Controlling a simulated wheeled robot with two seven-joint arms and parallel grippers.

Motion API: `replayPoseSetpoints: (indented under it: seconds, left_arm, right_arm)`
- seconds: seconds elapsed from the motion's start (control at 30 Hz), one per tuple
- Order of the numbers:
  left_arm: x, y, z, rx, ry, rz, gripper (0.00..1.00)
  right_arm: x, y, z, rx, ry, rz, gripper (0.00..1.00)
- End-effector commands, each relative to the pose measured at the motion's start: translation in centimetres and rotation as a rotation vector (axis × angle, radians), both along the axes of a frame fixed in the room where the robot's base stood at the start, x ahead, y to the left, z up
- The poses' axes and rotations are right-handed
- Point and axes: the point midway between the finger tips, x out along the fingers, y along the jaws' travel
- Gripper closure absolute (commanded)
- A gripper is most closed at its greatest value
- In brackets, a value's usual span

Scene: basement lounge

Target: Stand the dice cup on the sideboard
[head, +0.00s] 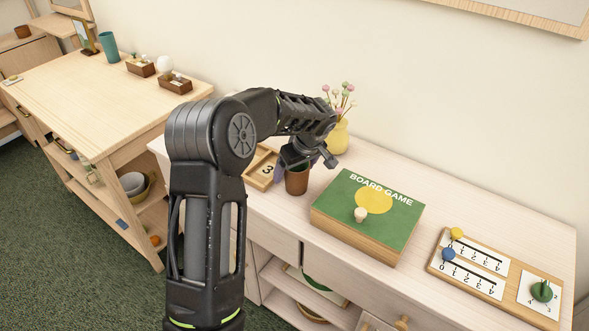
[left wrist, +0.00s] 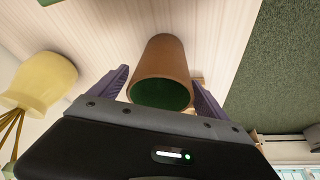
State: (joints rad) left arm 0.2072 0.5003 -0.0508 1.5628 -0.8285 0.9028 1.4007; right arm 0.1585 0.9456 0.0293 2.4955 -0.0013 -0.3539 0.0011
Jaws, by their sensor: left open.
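The brown dice cup (head: 297,181) with a green inside stands upright on the pale wood sideboard (head: 290,221), just left of the board game box. It also shows in the left wrist view (left wrist: 163,58), its open mouth toward the camera. My left gripper (head: 305,163) is over the cup, coming from above. In the left wrist view its two purple fingers (left wrist: 160,78) are open, one on each side of the cup. Whether they touch the cup wall is hard to tell. My right gripper is out of view.
A green board game box (head: 340,222) with a pawn on it is close right of the cup. A yellow vase (head: 339,136) with flowers stands behind. A scoreboard (head: 470,278) lies at far right.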

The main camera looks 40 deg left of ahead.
Motion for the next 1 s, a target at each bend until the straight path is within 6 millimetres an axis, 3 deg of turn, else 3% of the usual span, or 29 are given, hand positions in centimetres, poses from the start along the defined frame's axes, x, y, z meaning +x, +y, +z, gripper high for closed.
replayPoseSetpoints:
  seconds: [0.6,1.0]
  left_arm:
    - [-1.4,-3.9,10.0,0.001,-0.004,-0.002,0.13]
    - [-1.6,-4.2,10.9,0.000,-0.001,0.000,0.13]
  right_arm:
    - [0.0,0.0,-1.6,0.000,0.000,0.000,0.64]
    - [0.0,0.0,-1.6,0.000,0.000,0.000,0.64]
